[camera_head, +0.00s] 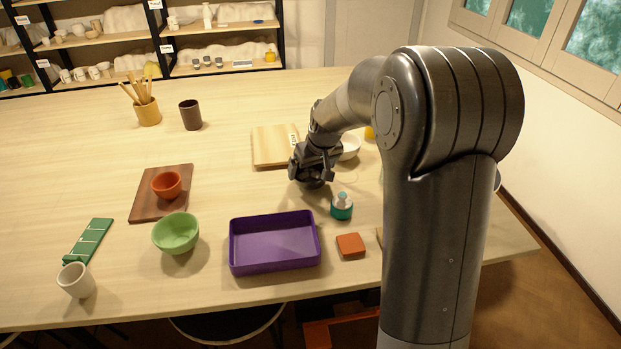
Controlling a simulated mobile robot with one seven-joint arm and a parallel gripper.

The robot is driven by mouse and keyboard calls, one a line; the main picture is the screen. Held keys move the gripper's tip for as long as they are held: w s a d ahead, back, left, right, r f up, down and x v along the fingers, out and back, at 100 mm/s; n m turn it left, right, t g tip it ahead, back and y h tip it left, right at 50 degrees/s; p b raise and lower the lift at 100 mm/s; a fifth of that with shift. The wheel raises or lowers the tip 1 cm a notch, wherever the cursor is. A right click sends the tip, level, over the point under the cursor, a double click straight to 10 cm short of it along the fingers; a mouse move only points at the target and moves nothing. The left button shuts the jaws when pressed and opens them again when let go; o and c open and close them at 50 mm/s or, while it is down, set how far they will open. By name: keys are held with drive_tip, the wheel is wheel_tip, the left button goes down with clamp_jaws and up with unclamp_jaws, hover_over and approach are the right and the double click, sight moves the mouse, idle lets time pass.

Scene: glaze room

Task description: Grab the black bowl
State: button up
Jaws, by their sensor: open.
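The black bowl (314,184) sits on the table just below my gripper, to the right of the table's middle. It is mostly hidden by the fingers, and only a dark lower part shows. My gripper (311,174) is open and points down over the bowl. I cannot tell whether the fingers touch it or how far they reach around its rim.
A purple tray (273,268) and a teal bottle (342,206) stand in front of the bowl. A wooden board (270,147) lies behind it, and a white bowl (350,147) is to its right, partly behind my arm. An orange-brown block (350,246) lies near the front edge.

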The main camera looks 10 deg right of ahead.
sight(308, 179)
drive_tip(key=x, duration=0.5)
drive_tip(key=shift+w, duration=0.15)
drive_tip(key=shift+r, duration=0.1)
drive_tip(key=c, duration=0.8)
